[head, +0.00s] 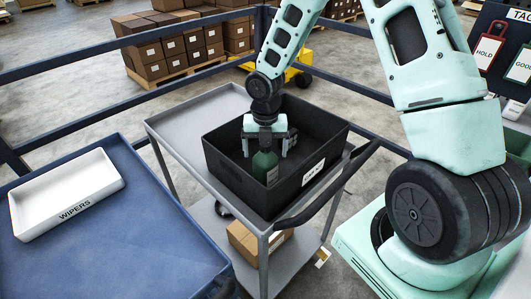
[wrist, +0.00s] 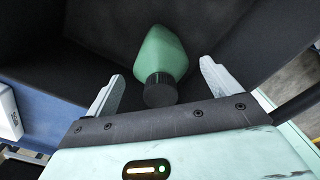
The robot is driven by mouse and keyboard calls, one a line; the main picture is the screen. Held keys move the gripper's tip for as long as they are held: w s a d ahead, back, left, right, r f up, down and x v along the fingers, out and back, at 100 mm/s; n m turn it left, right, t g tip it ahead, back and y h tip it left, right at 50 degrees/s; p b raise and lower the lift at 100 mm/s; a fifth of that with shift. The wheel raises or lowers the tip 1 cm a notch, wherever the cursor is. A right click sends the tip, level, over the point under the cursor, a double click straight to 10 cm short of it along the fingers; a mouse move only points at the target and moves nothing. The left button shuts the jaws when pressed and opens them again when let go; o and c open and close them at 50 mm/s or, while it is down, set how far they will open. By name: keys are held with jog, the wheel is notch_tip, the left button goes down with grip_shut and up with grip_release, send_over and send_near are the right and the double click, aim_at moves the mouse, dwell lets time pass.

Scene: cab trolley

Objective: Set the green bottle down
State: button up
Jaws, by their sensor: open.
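The green bottle (head: 265,166) stands inside the black bin (head: 228,177) on the grey trolley (head: 182,123). In the wrist view the green bottle (wrist: 163,52) has its black cap towards my gripper. My gripper (head: 269,148) is just above the bottle, inside the bin's opening. In the wrist view my gripper (wrist: 160,88) is open, with one finger on each side of the bottle's cap and a gap to both. The bottle's base is hidden in the head view by the bin's near wall.
A white tray (head: 42,219) marked WIPERS sits on a blue table (head: 150,262) at the left. A cardboard box (head: 242,243) is on the trolley's lower shelf. Dark rails (head: 75,66) run behind the trolley. A tag board with HOLD (head: 487,51) is at the upper right.

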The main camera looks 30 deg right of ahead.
notch_tip(320, 180, up, 10)
jog(key=shift+f, duration=0.25)
jog(key=shift+r, duration=0.3)
jog(key=shift+s+a+r, duration=0.15)
jog(key=shift+a+r, duration=0.1)
jog(key=shift+a, duration=0.05)
jog(key=s+a+r+m, duration=0.3)
jog(key=s+a+m, duration=0.6)
jog(key=s, duration=0.3)
jog(key=s+a+r+m, duration=0.3)
jog(key=s+a+m, duration=0.7)
jog(key=s+m, duration=0.2)
jog(key=shift+s+r+y, duration=0.15)
jog(key=shift+s+y, duration=0.15)
jog(key=shift+s, duration=0.2)
jog(key=shift+f+b, duration=0.2)
jog(key=shift+b, duration=0.1)
